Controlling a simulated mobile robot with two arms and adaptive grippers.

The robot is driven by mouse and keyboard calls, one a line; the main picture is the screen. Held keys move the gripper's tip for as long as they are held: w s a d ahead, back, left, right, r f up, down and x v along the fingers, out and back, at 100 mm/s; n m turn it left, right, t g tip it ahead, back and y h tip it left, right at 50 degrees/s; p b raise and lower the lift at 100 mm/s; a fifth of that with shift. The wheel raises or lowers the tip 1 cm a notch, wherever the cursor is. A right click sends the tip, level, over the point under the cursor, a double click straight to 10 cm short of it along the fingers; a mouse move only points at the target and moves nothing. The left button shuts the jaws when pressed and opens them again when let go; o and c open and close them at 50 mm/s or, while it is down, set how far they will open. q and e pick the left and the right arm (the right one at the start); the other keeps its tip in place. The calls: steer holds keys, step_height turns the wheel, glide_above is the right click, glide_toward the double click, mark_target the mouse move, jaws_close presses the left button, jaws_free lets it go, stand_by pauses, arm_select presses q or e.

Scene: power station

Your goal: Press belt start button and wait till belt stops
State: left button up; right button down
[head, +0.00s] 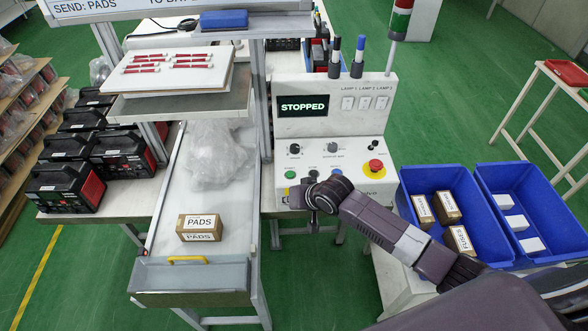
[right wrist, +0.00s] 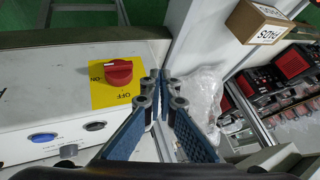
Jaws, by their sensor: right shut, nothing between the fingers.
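The white control panel (head: 330,125) stands right of the belt, with a display (head: 303,107) reading "STOPPED". Its lower face has a green button (head: 290,174), a dark button (head: 313,173), a blue button (head: 336,170) and a red mushroom button (head: 376,166) on yellow; the small labels are unreadable. My right gripper (head: 312,214) is at the panel's lower front edge, below the dark button; contact cannot be told. In the right wrist view its fingers (right wrist: 165,108) are together and empty. The belt (head: 165,225) carries a PADS box (head: 200,228) near its front end. My left gripper is not in view.
A clear plastic bag (head: 215,155) lies on the belt behind the box. Two blue bins (head: 405,190) with boxes stand right of the panel. The right wrist view shows a red rotary switch (right wrist: 118,72) on a yellow ON/OFF plate. Black-and-red units (head: 66,188) stand at left.

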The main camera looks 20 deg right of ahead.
mark_target(292, 175)
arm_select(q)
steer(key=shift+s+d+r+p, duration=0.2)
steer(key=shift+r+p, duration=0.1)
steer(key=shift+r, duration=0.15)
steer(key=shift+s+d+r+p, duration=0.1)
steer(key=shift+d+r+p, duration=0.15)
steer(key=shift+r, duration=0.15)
arm_select(e)
steer(key=w+d+r+m, duration=0.1)
steer(key=w+d+r, duration=0.1)
steer(key=w+r, duration=0.2)
steer(key=w+d+r+m+t, duration=0.1)
steer(key=w+r, duration=0.3)
steer(key=r, duration=0.5)
steer(key=shift+w+d+m, duration=0.3)
steer(key=shift+d+m, duration=0.1)
steer(key=shift+d, duration=0.25)
step_height(292, 175, down, 8)
steer(key=b, duration=0.8)
steer(key=shift+f, duration=0.35)
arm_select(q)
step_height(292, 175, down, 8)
arm_select(e)
steer(key=shift+f, duration=0.2)
steer(key=shift+f, duration=0.25)
